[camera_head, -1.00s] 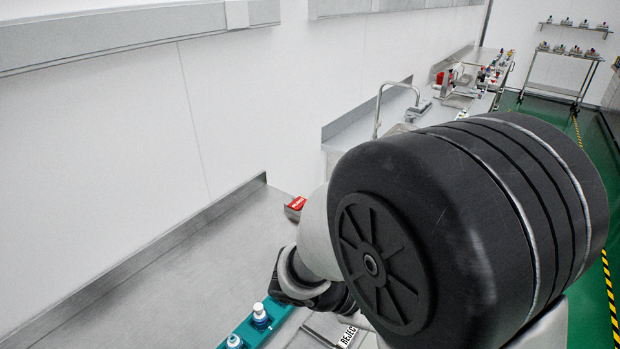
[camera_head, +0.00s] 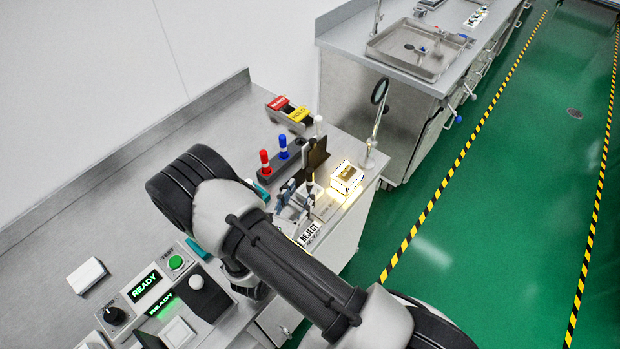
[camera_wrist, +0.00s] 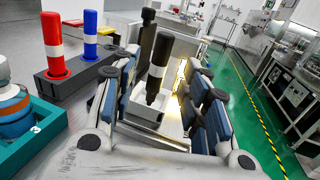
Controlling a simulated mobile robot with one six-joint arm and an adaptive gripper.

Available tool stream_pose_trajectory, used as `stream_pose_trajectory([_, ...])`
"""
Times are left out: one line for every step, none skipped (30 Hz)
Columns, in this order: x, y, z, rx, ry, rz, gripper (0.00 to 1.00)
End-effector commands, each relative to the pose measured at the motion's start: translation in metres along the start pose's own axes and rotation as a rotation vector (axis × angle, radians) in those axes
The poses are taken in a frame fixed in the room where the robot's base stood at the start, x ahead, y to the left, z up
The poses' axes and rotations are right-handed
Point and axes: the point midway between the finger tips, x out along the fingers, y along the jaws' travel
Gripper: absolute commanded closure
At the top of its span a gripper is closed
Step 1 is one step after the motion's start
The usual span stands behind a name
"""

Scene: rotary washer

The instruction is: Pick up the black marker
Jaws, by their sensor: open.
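The black marker (camera_wrist: 158,66), with a pale band, stands slightly tilted between the fingers of my gripper (camera_wrist: 160,88) in the wrist view. The gripper is open, with a blue-padded finger on each side of the marker. Gaps show on both sides, though I cannot tell whether anything touches. In the head view my gripper (camera_head: 291,200) is small and partly hidden by my arm, near the right end of the bench. The marker's lower end is above or in a pale tray (camera_wrist: 177,122); its exact support is unclear.
Red (camera_wrist: 52,42) and blue (camera_wrist: 90,36) markers stand upright in a dark holder (camera_wrist: 82,72) left of my gripper. A teal rack (camera_wrist: 40,135) is at lower left.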

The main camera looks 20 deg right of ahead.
Motion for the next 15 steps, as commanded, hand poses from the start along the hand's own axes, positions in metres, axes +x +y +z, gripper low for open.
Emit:
stream_pose_trajectory([0.007, -0.001, 0.0, 0.002, -0.001, -0.006, 0.58])
stream_pose_trajectory([0.01, -0.001, 0.0, 0.003, -0.001, -0.005, 0.58])
stream_pose_trajectory([0.014, -0.001, 0.0, 0.003, 0.0, -0.006, 0.58])
stream_pose_trajectory([0.018, -0.001, 0.0, 0.003, -0.001, -0.007, 0.58])
stream_pose_trajectory([0.021, -0.001, 0.0, 0.004, 0.0, -0.006, 0.58])
stream_pose_trajectory([0.028, -0.002, 0.0, 0.003, -0.001, -0.008, 0.58])
stream_pose_trajectory([0.032, -0.002, 0.0, 0.003, -0.001, -0.008, 0.58])
stream_pose_trajectory([0.037, -0.002, 0.0, 0.003, 0.0, -0.008, 0.58])
stream_pose_trajectory([0.044, -0.002, 0.001, 0.004, -0.001, -0.008, 0.58])
stream_pose_trajectory([0.048, -0.002, 0.001, 0.003, 0.0, -0.008, 0.58])
stream_pose_trajectory([0.052, -0.002, 0.001, 0.003, 0.0, -0.009, 0.58])
stream_pose_trajectory([0.056, -0.001, 0.001, 0.002, 0.0, -0.007, 0.58])
stream_pose_trajectory([0.059, -0.001, 0.001, 0.002, 0.0, -0.008, 0.58])
stream_pose_trajectory([0.06, -0.001, 0.001, 0.002, 0.0, -0.007, 0.58])
stream_pose_trajectory([0.062, -0.001, 0.002, 0.002, 0.0, -0.006, 0.58])
